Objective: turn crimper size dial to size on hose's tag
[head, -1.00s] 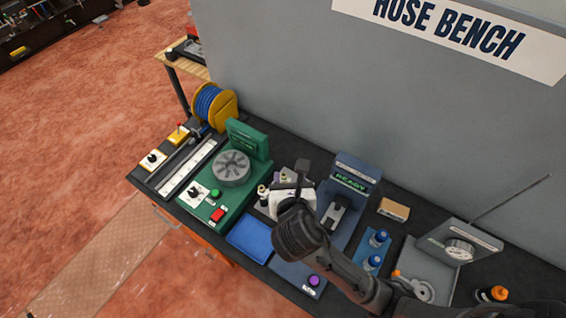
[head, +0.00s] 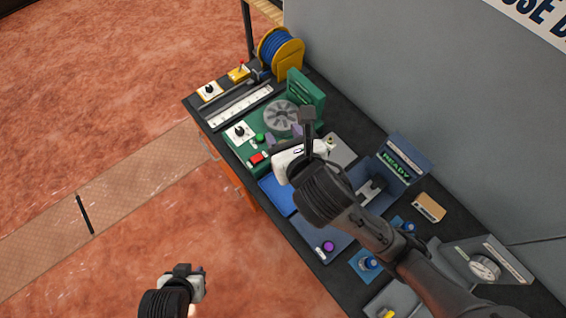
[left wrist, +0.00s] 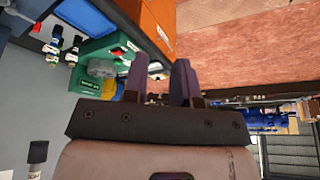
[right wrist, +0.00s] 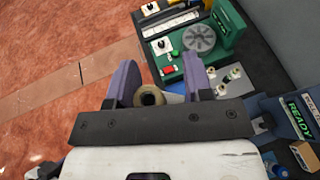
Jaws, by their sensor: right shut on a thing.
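The green crimper (head: 262,150) stands on the bench with a grey slotted disc (head: 282,118). Its size dial (head: 239,132) is a black knob on a white plate at its front left; the right wrist view shows this dial (right wrist: 163,45) too, its numbers too small to read. My right gripper (head: 284,136) is over the crimper's near right part, apart from the dial. It is shut on a tan round piece with a dark hole (right wrist: 150,95), seen end-on, perhaps the hose. No tag is readable. My left gripper (left wrist: 157,80) is open and empty, off the bench's front side.
A green button (head: 260,138) and red switch (head: 257,158) sit beside the dial. A blue tray (head: 277,194) lies right of the crimper. The floor in front is clear.

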